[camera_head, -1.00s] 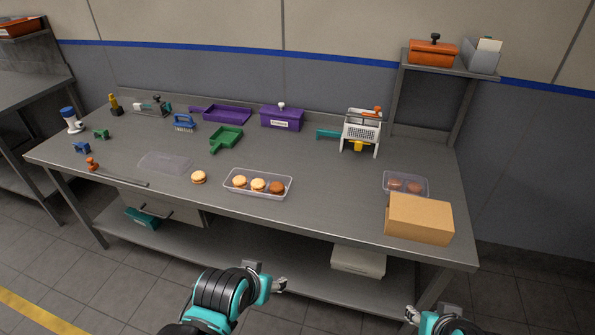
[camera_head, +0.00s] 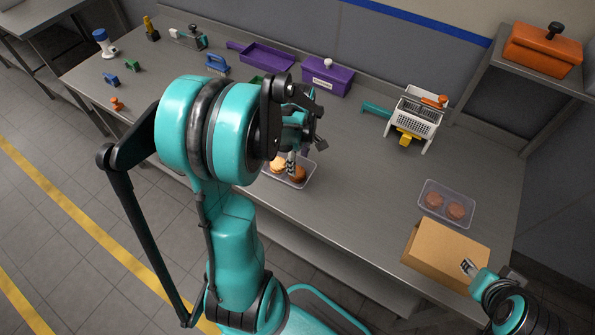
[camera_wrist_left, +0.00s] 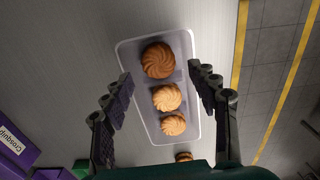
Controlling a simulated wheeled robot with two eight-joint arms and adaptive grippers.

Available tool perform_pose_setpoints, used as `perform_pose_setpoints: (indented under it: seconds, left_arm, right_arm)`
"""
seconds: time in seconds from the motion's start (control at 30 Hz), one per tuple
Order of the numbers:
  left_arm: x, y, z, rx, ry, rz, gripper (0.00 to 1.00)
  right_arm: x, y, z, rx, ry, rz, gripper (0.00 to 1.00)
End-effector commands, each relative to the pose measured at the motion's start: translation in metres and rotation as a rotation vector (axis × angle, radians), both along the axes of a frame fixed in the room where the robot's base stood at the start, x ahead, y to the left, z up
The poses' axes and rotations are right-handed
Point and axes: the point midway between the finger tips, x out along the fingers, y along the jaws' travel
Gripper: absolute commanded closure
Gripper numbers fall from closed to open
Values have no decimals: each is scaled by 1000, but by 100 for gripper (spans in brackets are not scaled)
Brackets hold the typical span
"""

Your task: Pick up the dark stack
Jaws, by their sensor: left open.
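The dark stack is the darkest, browner biscuit (camera_head: 298,174) at the right end of a clear tray (camera_head: 312,168). In the left wrist view it is the largest, nearest-looking round biscuit (camera_wrist_left: 158,60), with two paler biscuits (camera_wrist_left: 166,98) (camera_wrist_left: 173,124) in line in the same tray (camera_wrist_left: 183,42). My left gripper (camera_head: 305,154) is above the tray, and my arm hides part of it in the head view.
A second clear tray (camera_head: 451,189) with two dark biscuits lies at the right, behind the cardboard box (camera_head: 440,248). A white rack (camera_head: 412,115) and a purple box (camera_head: 327,76) stand at the back. A loose biscuit (camera_wrist_left: 184,157) lies beside the first tray. The table's middle right is clear.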

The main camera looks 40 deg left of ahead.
Motion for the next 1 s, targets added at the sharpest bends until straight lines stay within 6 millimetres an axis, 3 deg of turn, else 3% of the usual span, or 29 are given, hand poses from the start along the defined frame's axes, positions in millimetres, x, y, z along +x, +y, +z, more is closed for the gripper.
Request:
perform_pose_setpoints:
  seconds: [0.5, 0.77, 0.87, 1.0]
  left_arm:
    - [4, 1, -68, 0, -1, -3, 41]
    - [3, 1, -71, 0, -1, -3, 41]
    - [4, 1, -71, 0, -1, -4, 61]
    - [3, 1, -71, 0, -2, -4, 62]
  right_arm:
    - [0, 0, -35, 0, 0, 0, 60]
    - [0, 0, -35, 0, 0, 0, 60]
    - [0, 0, -35, 0, 0, 0, 60]
    - [0, 0, -35, 0, 0, 0, 60]
